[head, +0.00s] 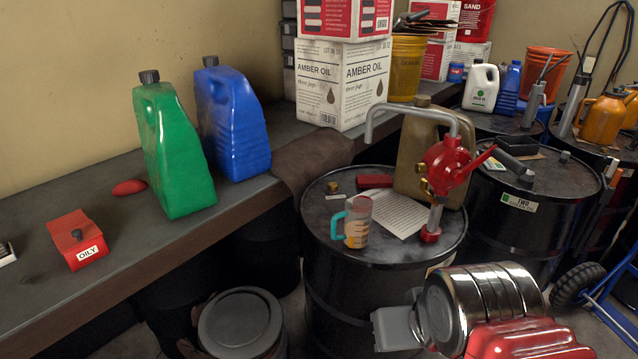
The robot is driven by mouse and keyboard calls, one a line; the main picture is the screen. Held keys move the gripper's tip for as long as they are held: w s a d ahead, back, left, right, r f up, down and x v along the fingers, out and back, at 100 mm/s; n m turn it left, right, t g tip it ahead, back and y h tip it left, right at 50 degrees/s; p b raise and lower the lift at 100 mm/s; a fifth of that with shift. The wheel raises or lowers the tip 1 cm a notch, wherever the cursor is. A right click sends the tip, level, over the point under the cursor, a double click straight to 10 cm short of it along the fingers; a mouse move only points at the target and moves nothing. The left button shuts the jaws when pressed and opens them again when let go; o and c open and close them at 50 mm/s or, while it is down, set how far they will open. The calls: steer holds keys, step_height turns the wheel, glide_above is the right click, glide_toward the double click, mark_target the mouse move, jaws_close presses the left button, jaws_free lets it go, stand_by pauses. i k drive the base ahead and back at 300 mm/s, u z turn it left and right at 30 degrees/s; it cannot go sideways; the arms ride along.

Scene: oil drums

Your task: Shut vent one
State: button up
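A black drum (335,285) stands in the middle with a red hand pump (445,165) on its top. A small brass fitting (333,187) sits near the back left of that top; I cannot tell whether it is a vent or whether it is open. A pale label (440,264) on the drum's side is largely hidden by my arm and unreadable. My silver and red arm is at the lower right, in front of the drum. A grey block on it may be my gripper (394,328), but no fingertips can be made out. It is apart from the brass fitting.
A measuring jug (357,222) with amber liquid, a paper sheet (395,213), a red bar (374,181) and a tan can (410,150) crowd the drum top. A drum labelled TWO (519,203) stands to the right. Green (172,150) and blue (232,122) jugs stand on the left bench.

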mark_target(332, 186)
steer(key=z, duration=0.05)
steer(key=i, duration=1)
steer(key=u, duration=0.1)
